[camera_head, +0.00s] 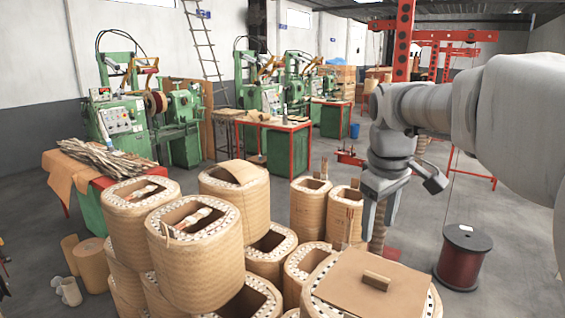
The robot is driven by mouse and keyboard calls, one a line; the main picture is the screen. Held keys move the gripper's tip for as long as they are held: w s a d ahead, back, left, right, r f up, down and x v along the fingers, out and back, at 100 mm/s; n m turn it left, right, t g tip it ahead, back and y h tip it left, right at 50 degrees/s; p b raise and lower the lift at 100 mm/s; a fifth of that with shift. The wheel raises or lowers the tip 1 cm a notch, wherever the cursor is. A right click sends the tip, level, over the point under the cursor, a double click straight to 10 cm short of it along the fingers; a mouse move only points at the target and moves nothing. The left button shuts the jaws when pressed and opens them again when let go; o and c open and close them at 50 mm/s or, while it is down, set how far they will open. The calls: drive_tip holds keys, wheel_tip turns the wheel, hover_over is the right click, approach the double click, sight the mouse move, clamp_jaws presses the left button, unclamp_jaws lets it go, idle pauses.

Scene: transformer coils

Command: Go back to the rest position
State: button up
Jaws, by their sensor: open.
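My gripper (379,222) hangs from my arm at the right of the head view, pointing down. It is open and no object shows between its fingers. It is above and just behind the front coil with a flat tan board lid (368,287). Several wound tan transformer coils, such as the near one (197,262), stand in a cluster below and to the left of my gripper. A partly hidden copper-coloured column shows right behind the fingers.
A dark red wire spool (463,258) stands on the floor to the right. Slim coils (308,209) stand left of my gripper. Green winding machines (122,118) and a red table (273,122) are farther back. A red steel frame (403,40) rises behind my arm. Floor at centre is open.

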drive_tip(key=s+a+f+m+t, duration=0.1)
drive_tip(key=s+a+f+m, duration=0.1)
drive_tip(key=s, duration=0.8)
drive_tip(key=s+a+f+m+t, duration=0.1)
drive_tip(key=s+f+m, duration=0.3)
drive_tip(key=s, duration=0.6)
drive_tip(key=shift+a+f+t+y, duration=0.2)
drive_tip(key=shift+a+t+y, duration=0.2)
drive_tip(key=shift+t, duration=0.2)
